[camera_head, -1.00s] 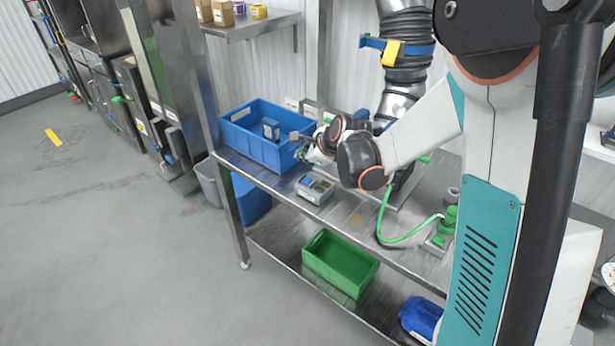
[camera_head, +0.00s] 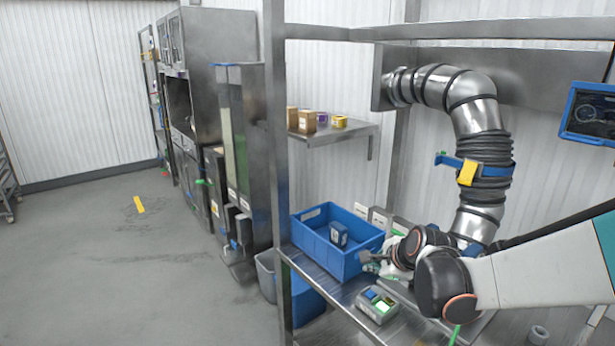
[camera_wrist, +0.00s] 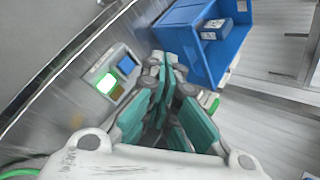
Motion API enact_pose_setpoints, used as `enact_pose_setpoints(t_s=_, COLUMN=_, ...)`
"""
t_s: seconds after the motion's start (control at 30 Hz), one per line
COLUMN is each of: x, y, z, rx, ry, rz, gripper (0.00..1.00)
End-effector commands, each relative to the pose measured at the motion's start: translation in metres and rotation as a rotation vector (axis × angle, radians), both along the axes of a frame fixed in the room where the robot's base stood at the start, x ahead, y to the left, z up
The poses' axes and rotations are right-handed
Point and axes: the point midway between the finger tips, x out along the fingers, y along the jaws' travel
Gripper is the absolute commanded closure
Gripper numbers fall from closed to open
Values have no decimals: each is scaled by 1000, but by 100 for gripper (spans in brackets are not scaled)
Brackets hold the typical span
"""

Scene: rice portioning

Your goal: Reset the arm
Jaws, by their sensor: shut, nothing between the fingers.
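My arm reaches in from the right over the steel table in the head view. My gripper (camera_head: 374,262) is just right of the blue bin (camera_head: 318,252), near its front right corner. In the wrist view my gripper (camera_wrist: 167,62) shows teal fingers closed together with nothing held between them. The blue bin (camera_wrist: 182,40) lies beyond the fingertips there.
A button box (camera_head: 377,304) with a lit green button and a blue button stands on the table (camera_head: 332,288) close to my gripper. A ribbed metal duct (camera_head: 480,150) with a blue and yellow strap rises behind my arm. A shelf (camera_head: 345,135) holds small boxes.

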Motion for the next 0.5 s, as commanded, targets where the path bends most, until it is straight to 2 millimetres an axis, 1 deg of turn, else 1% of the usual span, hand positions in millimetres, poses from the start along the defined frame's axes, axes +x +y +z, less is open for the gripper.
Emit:
enact_pose_setpoints(t_s=0.03, x=-16, y=1, z=11, rx=-61, ry=-8, rz=55, gripper=100)
enact_pose_setpoints(t_s=0.2, x=-61, y=3, z=39, rx=-276, ry=-34, rz=256, gripper=100)
enact_pose_setpoints(t_s=0.3, x=-89, y=3, z=52, rx=-400, ry=-47, rz=377, gripper=100)
enact_pose_setpoints(t_s=0.5, x=-146, y=2, z=69, rx=-642, ry=-67, rz=621, gripper=100)
